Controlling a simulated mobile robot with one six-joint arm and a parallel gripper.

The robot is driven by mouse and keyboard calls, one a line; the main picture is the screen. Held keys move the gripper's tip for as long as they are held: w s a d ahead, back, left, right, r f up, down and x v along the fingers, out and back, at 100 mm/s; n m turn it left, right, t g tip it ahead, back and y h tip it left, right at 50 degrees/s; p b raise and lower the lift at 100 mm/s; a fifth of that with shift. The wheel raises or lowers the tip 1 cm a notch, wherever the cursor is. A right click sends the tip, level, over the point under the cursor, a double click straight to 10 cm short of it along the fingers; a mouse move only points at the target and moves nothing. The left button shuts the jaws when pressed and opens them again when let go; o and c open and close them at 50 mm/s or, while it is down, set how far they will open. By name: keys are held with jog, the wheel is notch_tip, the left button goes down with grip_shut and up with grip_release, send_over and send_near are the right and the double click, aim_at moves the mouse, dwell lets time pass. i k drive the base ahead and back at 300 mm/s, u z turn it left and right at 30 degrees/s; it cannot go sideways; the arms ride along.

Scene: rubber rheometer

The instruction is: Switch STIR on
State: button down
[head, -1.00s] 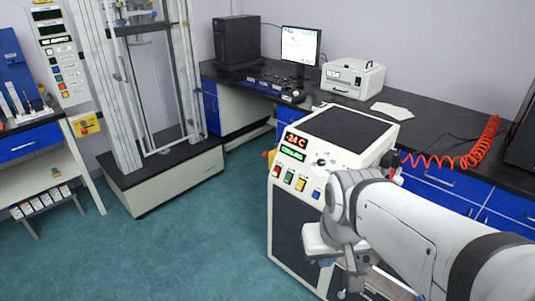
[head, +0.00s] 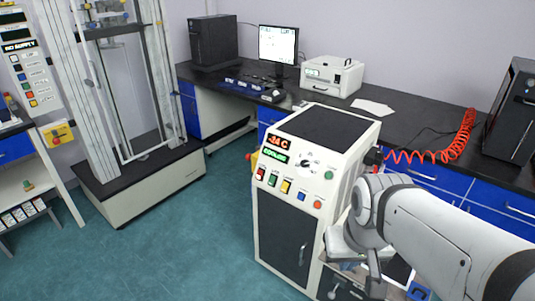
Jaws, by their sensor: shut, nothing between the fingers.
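The white machine (head: 345,165) with a dark top stands on the floor at centre right in the head view. Its sloped front panel has a red display reading about -24 C (head: 278,142) and a green text display (head: 274,155). Below these are a red switch (head: 261,174), a green switch (head: 273,180), a yellow switch (head: 286,187), a blue button (head: 301,196) and an orange-red button (head: 318,205). A knob (head: 306,163) and a green button (head: 329,174) sit higher. Labels are too small to read, so I cannot tell which is STIR. My gripper (head: 375,287) hangs low right of the panel, apart from it, shut and empty.
A tall test frame (head: 150,190) stands at left, with a control panel (head: 30,65) beside it. A black bench (head: 420,120) along the wall carries a computer, a monitor (head: 278,45) and a white box (head: 331,76). The floor (head: 190,250) left of the machine is clear.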

aim_at(271, 182)
jog(key=i, duration=0.95)
